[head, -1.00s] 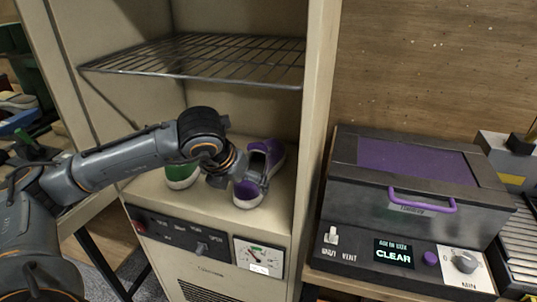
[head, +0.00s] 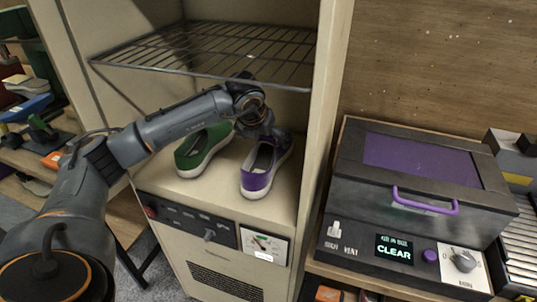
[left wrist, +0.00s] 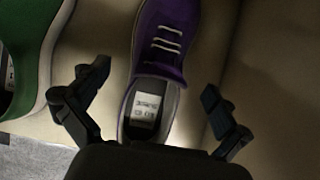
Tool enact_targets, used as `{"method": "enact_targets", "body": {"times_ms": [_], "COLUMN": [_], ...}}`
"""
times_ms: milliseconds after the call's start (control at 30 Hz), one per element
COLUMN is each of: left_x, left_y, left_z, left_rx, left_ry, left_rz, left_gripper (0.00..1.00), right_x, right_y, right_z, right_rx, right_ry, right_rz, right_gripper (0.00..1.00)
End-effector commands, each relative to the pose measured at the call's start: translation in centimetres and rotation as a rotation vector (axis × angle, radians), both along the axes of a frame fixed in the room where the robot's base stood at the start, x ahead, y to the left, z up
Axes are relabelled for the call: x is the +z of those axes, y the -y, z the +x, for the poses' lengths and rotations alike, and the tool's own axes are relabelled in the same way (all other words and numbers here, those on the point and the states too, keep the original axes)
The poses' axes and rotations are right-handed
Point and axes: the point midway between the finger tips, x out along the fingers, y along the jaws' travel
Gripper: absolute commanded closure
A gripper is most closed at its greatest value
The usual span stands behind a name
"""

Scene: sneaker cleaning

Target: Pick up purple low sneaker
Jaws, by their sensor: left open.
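My left gripper (head: 270,133) is over the rear part of the sneaker. In the left wrist view my left gripper (left wrist: 155,82) is open, with one finger on each side of the shoe's opening, apart from it. My right gripper is not in view.
A green sneaker (head: 190,158) stands left of the purple one and also shows in the left wrist view (left wrist: 30,45). A wire rack (head: 200,50) hangs above my gripper. The cabinet's right wall (head: 318,130) is close. A grey box with a purple lid (head: 420,160) stands right.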

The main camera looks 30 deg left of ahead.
Motion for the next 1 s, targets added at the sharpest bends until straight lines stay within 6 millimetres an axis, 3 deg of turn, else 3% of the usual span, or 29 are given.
{"method": "enact_targets", "body": {"times_ms": [300, 600, 933, 1000], "left_x": [-3.7, -4.2, -4.2, -4.1], "left_y": [-0.4, -0.5, -0.5, -0.6], "left_z": [2.0, 2.3, 2.2, 2.3], "left_rx": [0.0, 0.0, 0.0, 0.0], "left_ry": [-0.003, -0.001, -0.002, 0.0], "left_rz": [-0.001, 0.0, 0.0, 0.0], "left_gripper": [0.0, 0.0, 0.67, 0.73], "right_x": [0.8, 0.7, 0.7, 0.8], "right_y": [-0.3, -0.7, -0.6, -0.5], "right_z": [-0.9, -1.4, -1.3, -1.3], "right_rx": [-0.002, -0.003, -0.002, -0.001], "right_ry": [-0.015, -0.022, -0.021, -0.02], "right_rz": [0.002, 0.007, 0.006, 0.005], "right_gripper": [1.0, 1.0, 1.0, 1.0]}}
